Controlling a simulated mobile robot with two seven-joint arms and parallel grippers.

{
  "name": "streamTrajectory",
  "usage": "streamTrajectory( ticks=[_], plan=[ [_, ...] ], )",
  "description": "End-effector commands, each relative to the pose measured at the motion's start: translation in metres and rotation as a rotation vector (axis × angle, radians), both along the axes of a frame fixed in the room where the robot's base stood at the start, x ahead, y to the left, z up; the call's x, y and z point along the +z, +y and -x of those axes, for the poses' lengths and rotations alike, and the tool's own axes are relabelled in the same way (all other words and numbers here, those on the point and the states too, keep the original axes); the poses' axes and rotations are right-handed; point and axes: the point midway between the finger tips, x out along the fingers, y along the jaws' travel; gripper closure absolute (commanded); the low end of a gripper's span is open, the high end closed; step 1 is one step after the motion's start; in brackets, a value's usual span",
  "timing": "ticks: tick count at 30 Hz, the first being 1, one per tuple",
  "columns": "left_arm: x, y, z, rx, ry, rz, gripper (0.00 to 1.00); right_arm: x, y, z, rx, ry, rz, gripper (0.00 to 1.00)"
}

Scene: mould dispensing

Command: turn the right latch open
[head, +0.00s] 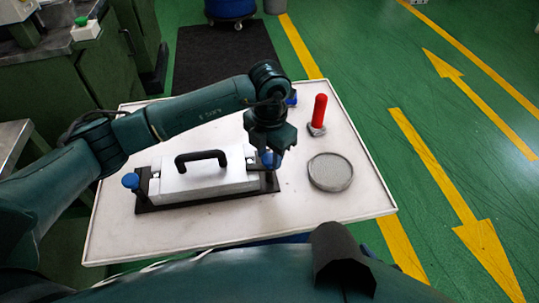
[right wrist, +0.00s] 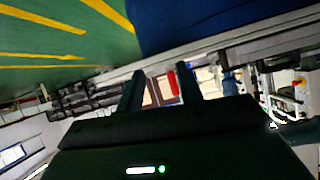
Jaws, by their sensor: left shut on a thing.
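The mould is a white box (head: 215,181) with a black handle (head: 201,156) on a black base plate, lying on the white tabletop. Its left latch has a blue knob (head: 130,180) at the left end. The right latch has a blue knob (head: 267,160) at the right end, partly hidden by my left gripper (head: 272,152). That gripper reaches down from above and is shut on this knob. The latch's lower part is hard to make out. My right gripper (right wrist: 160,72) shows in the right wrist view with its fingers apart and nothing between them, away from the mould.
A red-handled tool (head: 319,112) stands on the table right of my left gripper, with a round grey dish (head: 330,172) in front of it. A blue item (head: 292,98) shows partly behind my left arm. The table's front right is clear.

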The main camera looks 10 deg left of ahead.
Motion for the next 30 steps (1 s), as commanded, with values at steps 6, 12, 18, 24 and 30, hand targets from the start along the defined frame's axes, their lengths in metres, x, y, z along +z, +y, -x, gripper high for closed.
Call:
streamTrajectory(
  ticks=[6, 12, 18, 24, 30],
  plan=[
    [-0.004, 0.0, -0.001, -0.196, -0.005, -0.002, 0.89, -0.013, 0.001, -0.003, -0.015, -0.011, -0.043, 0.64],
    [-0.004, 0.001, -0.001, -0.385, -0.004, -0.002, 0.89, -0.027, 0.001, -0.003, -0.025, -0.009, -0.078, 0.64],
    [-0.004, 0.0, -0.001, -0.575, -0.004, -0.001, 0.89, -0.024, -0.005, 0.003, -0.042, -0.061, -0.084, 0.64],
    [-0.004, 0.0, -0.001, -0.766, -0.004, -0.001, 0.89, -0.021, -0.013, 0.007, -0.054, -0.124, -0.076, 0.64],
    [-0.003, 0.0, -0.001, -0.954, -0.003, -0.001, 0.89, -0.016, -0.019, 0.01, -0.064, -0.184, -0.068, 0.64]
  ],
)
